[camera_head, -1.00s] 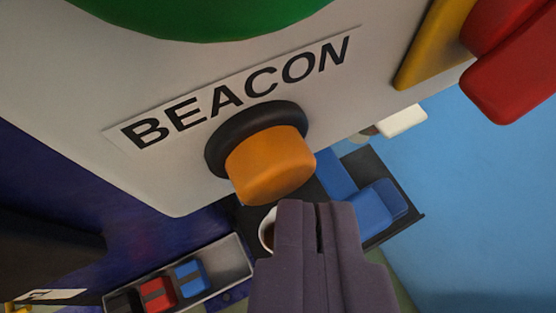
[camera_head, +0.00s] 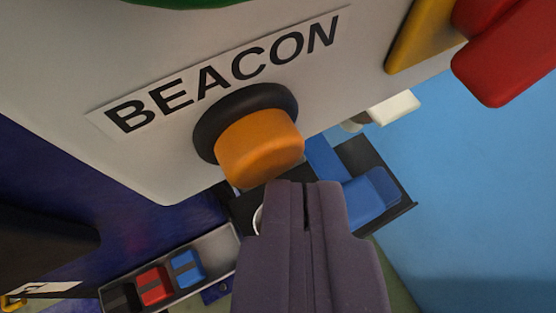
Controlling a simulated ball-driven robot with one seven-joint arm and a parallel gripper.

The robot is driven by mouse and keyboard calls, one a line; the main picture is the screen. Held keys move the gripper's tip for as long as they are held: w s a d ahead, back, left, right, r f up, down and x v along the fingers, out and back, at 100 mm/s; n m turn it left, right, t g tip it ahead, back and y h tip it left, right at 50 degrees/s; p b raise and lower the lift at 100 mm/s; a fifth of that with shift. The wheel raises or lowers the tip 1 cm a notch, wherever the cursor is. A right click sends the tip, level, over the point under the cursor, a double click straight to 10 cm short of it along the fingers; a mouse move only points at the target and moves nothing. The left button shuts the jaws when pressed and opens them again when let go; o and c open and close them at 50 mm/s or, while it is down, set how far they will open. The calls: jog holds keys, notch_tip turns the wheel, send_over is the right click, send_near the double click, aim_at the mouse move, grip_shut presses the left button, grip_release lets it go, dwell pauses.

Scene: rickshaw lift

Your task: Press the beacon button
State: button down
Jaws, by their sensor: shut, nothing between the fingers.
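The orange beacon button (camera_head: 258,148) sticks out of a black collar (camera_head: 212,124) on a pale panel (camera_head: 150,165). The word BEACON is printed in black on a label (camera_head: 225,75) just above it. My gripper (camera_head: 305,186) is shut and empty. Its fingertips show just below and right of the button in the picture.
A red part (camera_head: 500,60) and a yellow part (camera_head: 425,35) stick out at the upper right. Below lie a black tray (camera_head: 400,210) with a blue item (camera_head: 368,192) and a grey tray (camera_head: 215,243) with red and blue items. A green edge (camera_head: 170,3) shows at the top.

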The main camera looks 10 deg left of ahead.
jog(key=shift+s+d, duration=0.35)
jog(key=shift+s, duration=0.15)
jog(key=s+d, duration=0.1)
jog(key=s+d+b, duration=0.1)
jog(key=s, duration=0.2)
jog(key=shift+s+d, duration=0.1)
jog(key=shift+d, duration=0.3)
dwell(0.5)
jog(key=w+r+t+y+b, duration=0.1)
jog(key=w+r+y+b, duration=0.1)
jog(key=w+r+b, duration=0.45)
jog(key=w+d+r+t+y+b, duration=0.1)
jog(key=w+d+r+t+b, duration=0.15)
jog(key=d+r+b, duration=0.5)
jog(key=s+d+r+h+b, duration=0.1)
jog(key=s+d+r+b, duration=0.4)
jog(key=r, duration=0.4)
jog(key=s+d+r+t+h+b, duration=0.1)
jog(key=s+d+r+h+b, duration=0.1)
jog(key=s+d+r+b, duration=0.3)
jog(key=s+d+r, duration=0.2)
jog(key=d+r, duration=0.1)
jog(key=d, duration=0.1)
jog(key=shift+s+r+m+h, duration=0.2)
jog(key=shift+r+m+h, duration=0.1)
jog(key=shift+r+m, duration=0.1)
